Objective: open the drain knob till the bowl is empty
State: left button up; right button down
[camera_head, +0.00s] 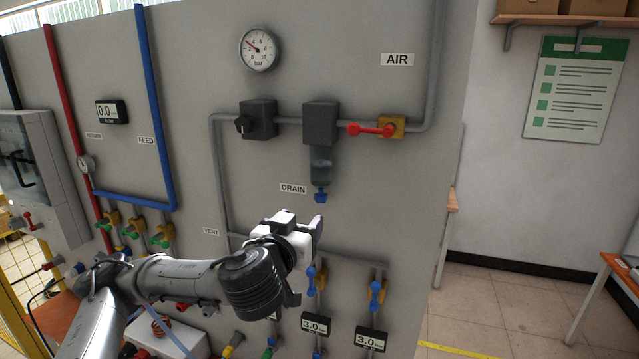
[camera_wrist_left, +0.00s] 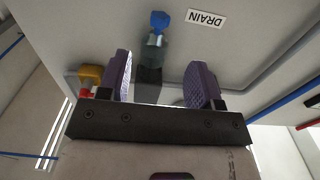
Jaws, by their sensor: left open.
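The blue drain knob (camera_head: 321,195) sits under the clear bowl (camera_head: 321,163), which hangs from a dark filter body (camera_head: 320,122) on the panel. The bowl looks grey-tinted; I cannot tell the liquid level for sure. A DRAIN label (camera_head: 293,188) is left of the knob. My left gripper (camera_head: 314,226) is just below the knob in the head view, apart from it. In the left wrist view the gripper (camera_wrist_left: 163,82) is open and empty, with the knob (camera_wrist_left: 160,20) and bowl (camera_wrist_left: 153,52) showing upside down beyond the fingers. My right gripper is not in view.
A red-handled air valve (camera_head: 372,130) is right of the filter, and a black regulator (camera_head: 257,120) is left of it. A pressure gauge (camera_head: 259,49) is above. Blue-handled valves (camera_head: 376,293) and pipes lie below my gripper.

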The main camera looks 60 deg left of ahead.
aim_at(326, 200)
pick_arm(q)
jog(key=p+x, duration=0.2)
jog(key=x, duration=0.9)
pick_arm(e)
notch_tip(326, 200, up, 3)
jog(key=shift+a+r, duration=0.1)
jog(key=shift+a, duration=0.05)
pick_arm(q)
jog(key=shift+c, duration=0.2)
